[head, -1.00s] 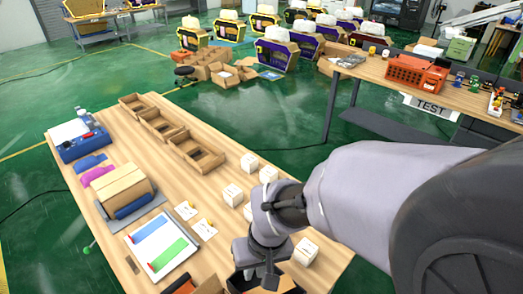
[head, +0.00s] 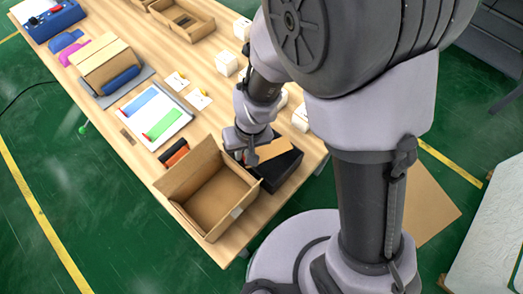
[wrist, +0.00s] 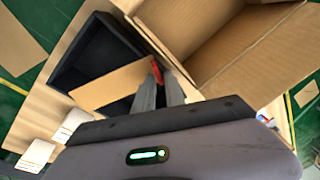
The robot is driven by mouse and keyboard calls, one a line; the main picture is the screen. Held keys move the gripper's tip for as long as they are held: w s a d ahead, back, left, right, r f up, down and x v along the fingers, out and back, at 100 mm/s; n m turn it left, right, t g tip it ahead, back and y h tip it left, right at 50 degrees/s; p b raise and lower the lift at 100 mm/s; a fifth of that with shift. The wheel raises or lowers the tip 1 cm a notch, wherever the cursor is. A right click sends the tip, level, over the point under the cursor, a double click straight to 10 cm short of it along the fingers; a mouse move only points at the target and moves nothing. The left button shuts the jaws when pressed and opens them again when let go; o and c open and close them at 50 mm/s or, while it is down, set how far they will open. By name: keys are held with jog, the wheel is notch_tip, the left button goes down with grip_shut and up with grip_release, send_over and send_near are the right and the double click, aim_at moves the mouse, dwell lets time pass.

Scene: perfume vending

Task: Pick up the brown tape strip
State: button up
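The brown tape strip (wrist: 112,85) is a flat tan piece in the wrist view. Its right end meets my fingertips and its other end reaches out to the left, over the black box (wrist: 72,62). In the head view the strip (head: 273,149) juts out to the right of my gripper (head: 246,156), above the black box (head: 285,169). In the wrist view my gripper (wrist: 158,76) has its fingers close together, shut on the strip's end. The exact contact is small and partly hidden.
An open cardboard box (head: 212,196) stands just left of the black box, near the table's front corner. A red-and-black item (head: 174,153) lies behind it. A white tray (head: 153,117) with blue and green strips and several white cubes (head: 227,64) are farther back.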

jog(key=shift+r, duration=0.1)
grip_shut()
notch_tip(320, 180, up, 10)
jog(key=p, duration=0.4)
jog(key=shift+p, duration=0.35)
jog(key=shift+w, duration=0.1)
jog(key=f+b, duration=0.1)
jog(key=b, duration=0.2)
jog(key=w+d+f+b, duration=0.1)
jog(key=b, duration=0.3)
jog(key=w+d+f+b, duration=0.1)
jog(key=b, duration=0.2)
jog(key=shift+w+d+f+b, duration=0.15)
jog(key=shift+w+f+b, duration=0.1)
jog(key=shift+f+b, duration=0.15)
